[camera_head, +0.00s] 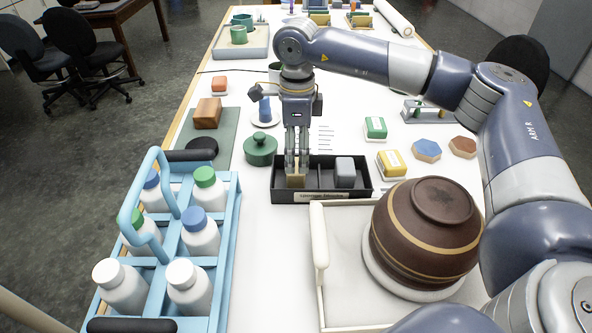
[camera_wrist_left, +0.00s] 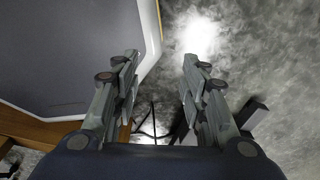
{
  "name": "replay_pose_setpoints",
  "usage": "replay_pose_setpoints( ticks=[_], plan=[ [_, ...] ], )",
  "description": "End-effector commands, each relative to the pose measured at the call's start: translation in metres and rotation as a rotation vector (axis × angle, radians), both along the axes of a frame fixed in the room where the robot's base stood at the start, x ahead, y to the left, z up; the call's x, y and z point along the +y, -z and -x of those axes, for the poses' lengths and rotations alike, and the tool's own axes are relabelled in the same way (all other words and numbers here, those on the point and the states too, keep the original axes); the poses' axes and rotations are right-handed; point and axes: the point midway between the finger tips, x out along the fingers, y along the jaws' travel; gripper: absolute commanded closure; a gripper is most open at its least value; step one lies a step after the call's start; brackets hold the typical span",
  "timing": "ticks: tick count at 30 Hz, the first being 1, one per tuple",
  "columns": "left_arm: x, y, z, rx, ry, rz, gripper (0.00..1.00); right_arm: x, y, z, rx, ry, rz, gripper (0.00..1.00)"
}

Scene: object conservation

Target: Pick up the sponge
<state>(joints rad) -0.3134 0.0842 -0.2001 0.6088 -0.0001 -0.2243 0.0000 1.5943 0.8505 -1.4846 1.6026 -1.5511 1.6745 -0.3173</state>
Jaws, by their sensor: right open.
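A black two-part tray (camera_head: 322,197) stands on the white table. A tan block (camera_head: 296,181), which looks like the sponge, sits in its left compartment. A grey block (camera_head: 345,171) sits in the right compartment. My right gripper (camera_head: 297,167) points straight down over the left compartment, its fingertips at the tan block and partly covering it. It is open; whether the fingers touch the block I cannot tell. My left gripper (camera_wrist_left: 160,78) is open and empty in the left wrist view, with floor and a table edge beyond it.
A blue bottle carrier (camera_head: 232,235) stands left of the tray. A green lidded pot (camera_head: 260,150) stands close behind the black tray's left side. Several small blocks lie farther back.

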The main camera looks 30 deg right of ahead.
Motion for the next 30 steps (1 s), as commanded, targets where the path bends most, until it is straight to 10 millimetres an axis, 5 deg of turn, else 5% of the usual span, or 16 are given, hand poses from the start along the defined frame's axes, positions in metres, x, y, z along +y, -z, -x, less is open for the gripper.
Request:
replay_pose_setpoints(
  ticks=[13,22,26,30],
  plan=[
    [-0.005,-0.026,-0.032,-0.05,-0.001,0.009,0.6,0.002,0.05,0.001,0.002,0.0,0.001,0.43],
    [-0.007,-0.025,-0.022,-0.034,-0.002,0.011,0.6,0.002,0.059,0.001,-0.001,0.0,0.0,0.43],
    [-0.007,-0.025,-0.016,-0.025,-0.002,0.01,0.6,0.002,0.059,0.001,-0.001,0.0,0.0,0.68],
    [-0.006,-0.025,-0.014,-0.023,-0.002,0.009,0.6,0.002,0.059,0.001,-0.001,0.0,0.0,0.71]
  ],
)
